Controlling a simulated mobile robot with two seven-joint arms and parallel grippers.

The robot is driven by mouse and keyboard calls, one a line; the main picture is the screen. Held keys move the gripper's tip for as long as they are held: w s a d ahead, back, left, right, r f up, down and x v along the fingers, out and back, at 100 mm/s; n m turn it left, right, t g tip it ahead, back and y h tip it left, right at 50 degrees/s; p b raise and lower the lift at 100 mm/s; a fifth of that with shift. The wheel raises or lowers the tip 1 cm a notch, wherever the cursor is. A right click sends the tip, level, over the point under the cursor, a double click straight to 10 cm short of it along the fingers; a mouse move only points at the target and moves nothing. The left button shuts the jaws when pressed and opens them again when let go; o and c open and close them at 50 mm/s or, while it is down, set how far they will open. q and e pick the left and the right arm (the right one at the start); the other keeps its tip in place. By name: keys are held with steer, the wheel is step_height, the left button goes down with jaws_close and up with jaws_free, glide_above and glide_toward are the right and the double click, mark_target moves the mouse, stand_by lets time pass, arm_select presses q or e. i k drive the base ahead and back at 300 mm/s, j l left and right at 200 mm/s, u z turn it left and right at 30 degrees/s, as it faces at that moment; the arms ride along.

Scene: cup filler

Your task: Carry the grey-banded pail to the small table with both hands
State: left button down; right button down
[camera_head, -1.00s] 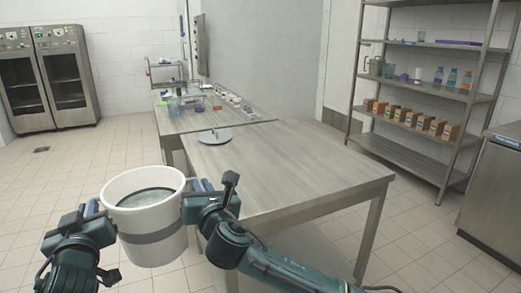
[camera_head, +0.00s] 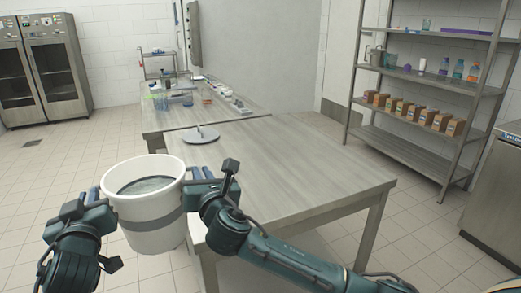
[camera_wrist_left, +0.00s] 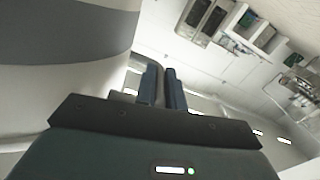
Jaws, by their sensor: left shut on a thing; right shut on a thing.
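The white pail (camera_head: 150,215) with a grey band hangs upright between my two grippers at the lower left of the head view, with grey contents inside. My left gripper (camera_head: 95,197) is shut on its left side; in the left wrist view the fingers (camera_wrist_left: 161,85) are close together beside the pail wall (camera_wrist_left: 70,35). My right gripper (camera_head: 193,178) is shut on its right side at the rim. What each pair of fingers grips is mostly hidden. A steel table (camera_head: 290,165) stands just right of the pail, with a round grey lid-like disc (camera_head: 201,134) on its far left corner.
A second steel table (camera_head: 160,121) with small lab items adjoins behind. A shelf rack (camera_head: 412,143) with boxes and bottles stands at right, beside a steel cabinet (camera_head: 497,200). Two glass-door cabinets (camera_head: 45,75) stand at back left. The tiled floor (camera_head: 65,165) at left is clear.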

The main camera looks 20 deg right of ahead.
mark_target(241, 168)
steer(key=i+l, duration=0.25)
steer(key=l, duration=0.15)
steer(key=i+l, duration=0.25)
steer(key=l, duration=0.15)
steer(key=i+l, duration=0.25)
steer(key=l, duration=0.15)
steer(key=i+l, duration=0.25)
steer(key=l, duration=0.15)
